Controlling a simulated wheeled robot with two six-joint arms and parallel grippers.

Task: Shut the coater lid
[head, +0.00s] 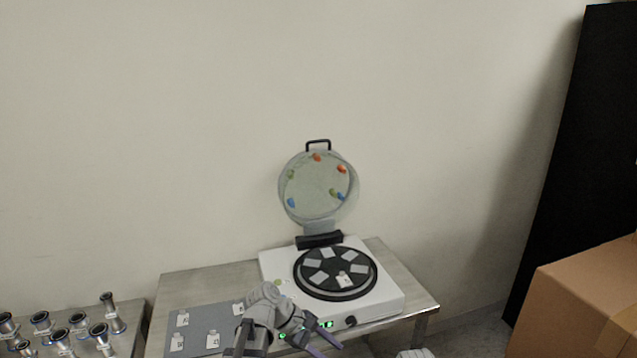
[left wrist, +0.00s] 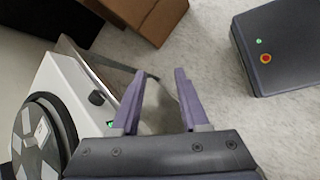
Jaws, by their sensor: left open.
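The coater (head: 392,298) is a white box on a metal table, with a black round platen (head: 313,286) holding several grey square pieces. Its round clear lid (head: 318,190) stands open and upright at the back, with a black handle (head: 318,142) on top and several coloured knobs on it. My left gripper (head: 326,343) is in front of the coater's front panel, low and apart from the lid. In the left wrist view its purple fingers (left wrist: 160,72) are spread with nothing between them, and the coater's corner (left wrist: 75,85) is at left.
A grey mat (head: 208,318) with several small labelled pieces lies left of the coater. Several metal pipe fittings (head: 64,342) stand on another table at far left. A cardboard box (head: 575,300) is at right. The wall behind the lid is bare.

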